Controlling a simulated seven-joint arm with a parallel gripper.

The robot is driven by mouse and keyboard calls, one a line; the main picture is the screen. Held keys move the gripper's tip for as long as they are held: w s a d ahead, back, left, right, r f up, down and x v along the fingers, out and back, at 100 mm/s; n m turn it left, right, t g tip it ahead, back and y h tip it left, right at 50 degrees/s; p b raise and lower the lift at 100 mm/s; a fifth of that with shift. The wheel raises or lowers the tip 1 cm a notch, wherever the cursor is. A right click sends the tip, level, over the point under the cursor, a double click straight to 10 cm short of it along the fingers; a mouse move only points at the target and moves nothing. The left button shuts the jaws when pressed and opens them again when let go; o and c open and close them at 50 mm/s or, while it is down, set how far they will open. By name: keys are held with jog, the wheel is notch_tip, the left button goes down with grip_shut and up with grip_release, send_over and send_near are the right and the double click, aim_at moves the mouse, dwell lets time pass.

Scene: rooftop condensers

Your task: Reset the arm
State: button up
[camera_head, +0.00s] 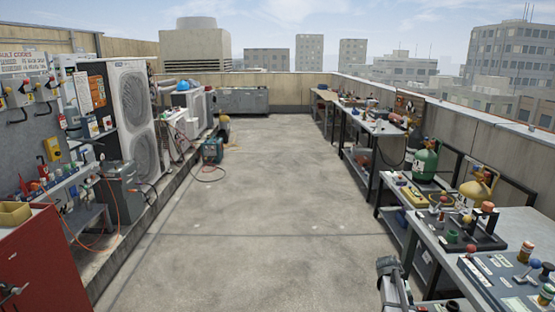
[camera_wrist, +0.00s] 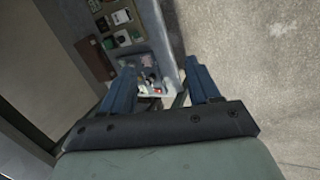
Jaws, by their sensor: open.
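My gripper (camera_wrist: 160,68) shows in the wrist view with its two blue fingers spread apart. Nothing is held between the fingers. Beyond them, small items on a light surface show in the gap, too small to name. The wrist picture is turned, with concrete floor on its right side. In the head view, a grey and black part of my arm (camera_head: 392,283) rises at the bottom edge, right of centre. The gripper itself cannot be made out there.
Workbenches line the right wall, with a green gas cylinder (camera_head: 425,161), a yellow cylinder (camera_head: 477,190) and a panel of knobs (camera_head: 508,275). Condenser units (camera_head: 130,110) and a red cabinet (camera_head: 35,260) stand on the left. Hoses lie on the floor at left. The middle concrete floor (camera_head: 255,220) is clear.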

jog(key=s+a+f+n+g+y, duration=0.1)
jog(key=s+a+f+g+y, duration=0.1)
jog(key=s+a+f, duration=1.55)
jog(key=s+a+f+g+y, duration=0.1)
jog(key=s+a+f, duration=0.2)
jog(key=s, duration=0.6)
jog(key=s+a+f+g, duration=0.1)
jog(key=s+a+f, duration=0.2)
jog(key=s, duration=0.7)
jog(key=s+a+f+g+y, duration=0.1)
jog(key=s+a+f, duration=0.2)
jog(key=s, duration=0.7)
jog(key=shift+a+n+y, duration=0.3)
jog(key=shift+a+n, duration=0.1)
jog(key=shift+a, duration=0.15)
jog(key=shift+c, duration=0.2)
